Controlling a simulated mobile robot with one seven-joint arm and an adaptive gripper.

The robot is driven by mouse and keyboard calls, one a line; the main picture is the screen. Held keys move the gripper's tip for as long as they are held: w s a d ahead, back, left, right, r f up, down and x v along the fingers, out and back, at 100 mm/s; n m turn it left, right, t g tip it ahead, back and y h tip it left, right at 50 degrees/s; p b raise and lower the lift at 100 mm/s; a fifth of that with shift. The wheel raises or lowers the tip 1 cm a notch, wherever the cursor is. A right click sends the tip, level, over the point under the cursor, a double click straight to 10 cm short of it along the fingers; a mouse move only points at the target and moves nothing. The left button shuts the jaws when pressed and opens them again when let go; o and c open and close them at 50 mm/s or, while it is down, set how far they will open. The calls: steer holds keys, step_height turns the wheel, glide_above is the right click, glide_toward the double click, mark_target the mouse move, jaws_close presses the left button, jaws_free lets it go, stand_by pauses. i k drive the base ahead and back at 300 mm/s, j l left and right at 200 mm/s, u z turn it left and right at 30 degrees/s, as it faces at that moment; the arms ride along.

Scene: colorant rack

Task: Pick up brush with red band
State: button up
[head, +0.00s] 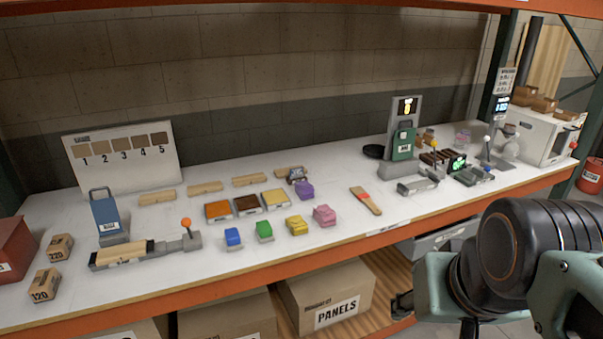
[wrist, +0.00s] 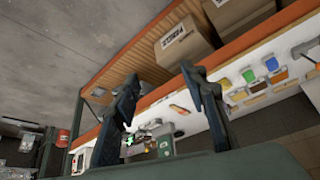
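The brush with the red band (head: 366,200) lies flat on the white worktop near its front edge, right of the pink block. It has a tan wooden body and a red stripe across it. In the wrist view a small tan and orange piece (wrist: 178,109) between my fingers looks like the same brush, though it is small. My gripper (wrist: 160,80) is open and empty, its two dark fingers well apart. In the head view my arm is at lower right, in front of the bench; the brush lies farther back and left, clear of the gripper.
Coloured blocks, including the pink one (head: 324,215), sit left of the brush. A grey station with a green box (head: 403,145) stands behind right. The orange front beam (head: 300,256) edges the worktop. Cardboard boxes (head: 325,297) fill the lower shelf. Worktop around the brush is clear.

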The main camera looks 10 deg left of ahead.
mark_target(359, 193)
steer(key=i+l+u, duration=0.35)
steer(key=i, duration=0.3)
steer(key=i+l+u, duration=0.35)
steer(key=i+l, duration=0.2)
steer(key=i+l+u, duration=0.3)
steer(key=i, duration=0.15)
steer(key=l+z, duration=0.1)
